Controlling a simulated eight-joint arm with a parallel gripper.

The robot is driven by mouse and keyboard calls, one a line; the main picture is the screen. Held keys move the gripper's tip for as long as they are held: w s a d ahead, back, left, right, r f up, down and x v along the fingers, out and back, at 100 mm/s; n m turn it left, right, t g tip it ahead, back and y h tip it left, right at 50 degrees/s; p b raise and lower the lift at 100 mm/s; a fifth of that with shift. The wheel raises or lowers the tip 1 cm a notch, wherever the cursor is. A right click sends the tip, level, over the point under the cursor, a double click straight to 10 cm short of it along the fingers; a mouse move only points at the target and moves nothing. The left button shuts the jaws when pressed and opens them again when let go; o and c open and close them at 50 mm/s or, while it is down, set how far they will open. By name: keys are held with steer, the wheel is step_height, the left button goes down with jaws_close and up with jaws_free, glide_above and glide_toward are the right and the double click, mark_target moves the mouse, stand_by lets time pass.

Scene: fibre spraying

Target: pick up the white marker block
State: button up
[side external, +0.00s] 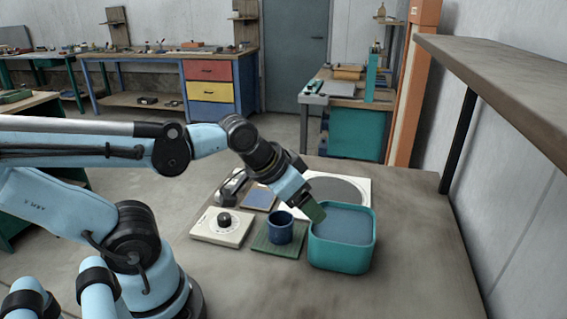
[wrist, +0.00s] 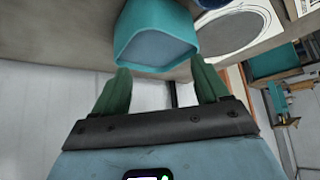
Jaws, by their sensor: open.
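I cannot make out a white marker block for certain in either view. My gripper (side external: 314,211) has green fingers and points down and right at the left rim of the teal bin (side external: 342,255). In the wrist view, my gripper (wrist: 162,86) has its two green fingers spread apart with nothing between them. The teal bin (wrist: 127,35) shows just beyond the fingertips there. Its visible inside is blue-grey, with no block seen in it. The gripper hides part of the bin's left side in the side view.
A blue cup (side external: 280,229) stands on a green mat (side external: 262,243) left of the bin. A white panel with a black knob (side external: 222,230) lies farther left. A white plate with a grey disc (side external: 363,187) lies behind. A shelf (side external: 500,75) overhangs at right. The front table is clear.

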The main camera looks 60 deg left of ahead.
steer(key=shift+c, duration=0.9)
